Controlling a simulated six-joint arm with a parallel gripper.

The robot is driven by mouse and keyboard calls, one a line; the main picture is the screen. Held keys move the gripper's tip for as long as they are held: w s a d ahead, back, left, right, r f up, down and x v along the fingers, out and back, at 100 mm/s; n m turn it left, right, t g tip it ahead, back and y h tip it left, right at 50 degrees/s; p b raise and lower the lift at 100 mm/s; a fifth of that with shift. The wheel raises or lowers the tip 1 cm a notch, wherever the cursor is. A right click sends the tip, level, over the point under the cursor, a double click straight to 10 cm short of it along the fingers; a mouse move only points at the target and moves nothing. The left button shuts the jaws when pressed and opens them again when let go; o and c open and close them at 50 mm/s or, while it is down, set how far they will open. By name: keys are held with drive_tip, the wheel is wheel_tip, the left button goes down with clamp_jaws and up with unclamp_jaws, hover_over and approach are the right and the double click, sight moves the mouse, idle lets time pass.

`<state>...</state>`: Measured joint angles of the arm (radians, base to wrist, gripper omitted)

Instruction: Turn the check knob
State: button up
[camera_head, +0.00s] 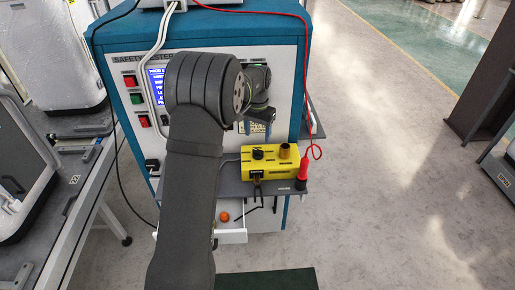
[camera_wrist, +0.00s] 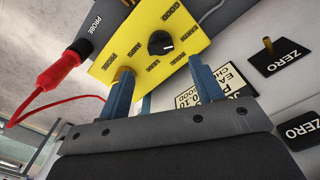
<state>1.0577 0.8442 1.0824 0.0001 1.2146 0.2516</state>
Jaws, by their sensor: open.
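The yellow check box (camera_head: 270,172) sits on the grey shelf at the front of the safety tester. On its top is a black round knob (camera_head: 258,153) with a white pointer line; it also shows in the wrist view (camera_wrist: 160,43), with printed words around it. A brass post (camera_head: 284,151) stands right of the knob in the head view. In the wrist view it is partly hidden by the left finger. My gripper (camera_head: 258,127) is open and empty, with blue fingers pointing down above the box. In the wrist view the knob appears beyond the open fingertips (camera_wrist: 160,76), not between them.
A red probe (camera_head: 303,171) with a red cable stands at the shelf's right end; it also shows in the wrist view (camera_wrist: 58,68). Red and green buttons (camera_head: 136,98) are on the tester (camera_head: 290,85). An open drawer (camera_head: 234,236) with an orange ball is below.

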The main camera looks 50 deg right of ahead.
sight(259, 150)
wheel_tip(259, 150, down, 8)
drive_tip(key=shift+r, duration=0.15)
drive_tip(key=c, duration=1)
drive_tip(key=shift+n, duration=0.3)
drive_tip(key=n, duration=0.5)
drive_tip(key=shift+n, duration=0.3)
drive_tip(key=n, duration=0.5)
drive_tip(key=shift+s+d+r+n, duration=0.1)
drive_tip(key=shift+d+n, duration=0.05)
drive_tip(key=shift+n, duration=0.15)
